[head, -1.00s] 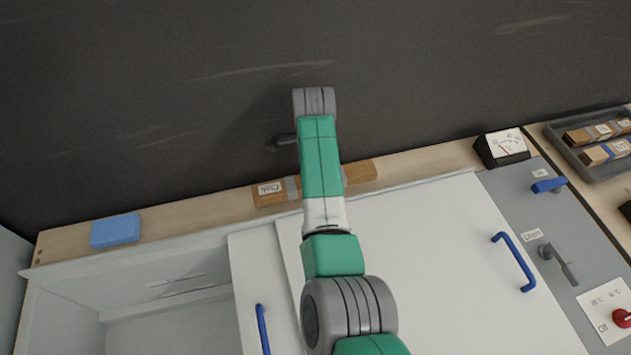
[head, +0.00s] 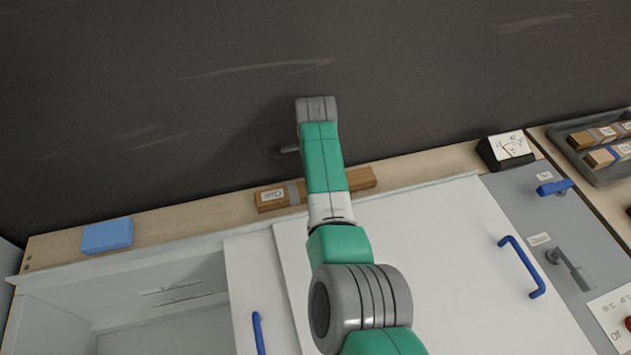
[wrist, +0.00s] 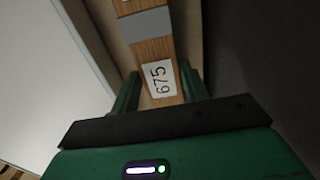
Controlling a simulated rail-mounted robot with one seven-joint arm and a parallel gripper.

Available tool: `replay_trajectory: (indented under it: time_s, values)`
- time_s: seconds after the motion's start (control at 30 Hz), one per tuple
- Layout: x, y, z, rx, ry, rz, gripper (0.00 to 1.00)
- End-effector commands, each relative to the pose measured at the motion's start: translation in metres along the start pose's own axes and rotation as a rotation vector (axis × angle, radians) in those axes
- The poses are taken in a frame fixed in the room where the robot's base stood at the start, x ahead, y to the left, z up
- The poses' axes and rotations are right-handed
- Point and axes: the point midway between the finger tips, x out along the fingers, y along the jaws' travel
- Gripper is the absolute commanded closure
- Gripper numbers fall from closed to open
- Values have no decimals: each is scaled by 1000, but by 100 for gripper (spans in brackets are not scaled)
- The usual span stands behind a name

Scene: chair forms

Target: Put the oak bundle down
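The oak bundle (head: 275,197) is a long brown wooden piece with a grey band and a white label near its left end. It lies along the pale wooden ledge at the foot of the dark wall. My arm crosses in front of its middle in the head view and hides my gripper there. In the wrist view the bundle (wrist: 154,60) runs away from me, with a grey band and a label reading "675". The two green fingers of my gripper (wrist: 158,88) stand on either side of it, very close. I cannot tell whether they press on it.
A blue block (head: 107,235) sits on the ledge to the left. A meter (head: 508,150) and a grey tray (head: 600,165) with more bundles stand to the right. Below the ledge is a white cabinet (head: 440,250) with blue handles. The ledge between block and bundle is clear.

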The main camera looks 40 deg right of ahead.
Motion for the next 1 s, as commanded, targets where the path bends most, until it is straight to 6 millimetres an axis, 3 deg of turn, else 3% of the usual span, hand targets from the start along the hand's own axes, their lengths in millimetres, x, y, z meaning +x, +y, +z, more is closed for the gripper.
replay_trajectory:
  time_s: [0.1,0.37,0.47,0.8,1.0]
  values:
    - [0,0,0,0,0,0,37]
    - [-3,0,0,0,0,-1,37]
    - [-18,-1,0,0,1,-4,37]
    - [-101,-1,0,0,0,-3,37]
    - [-122,0,0,0,0,-1,37]
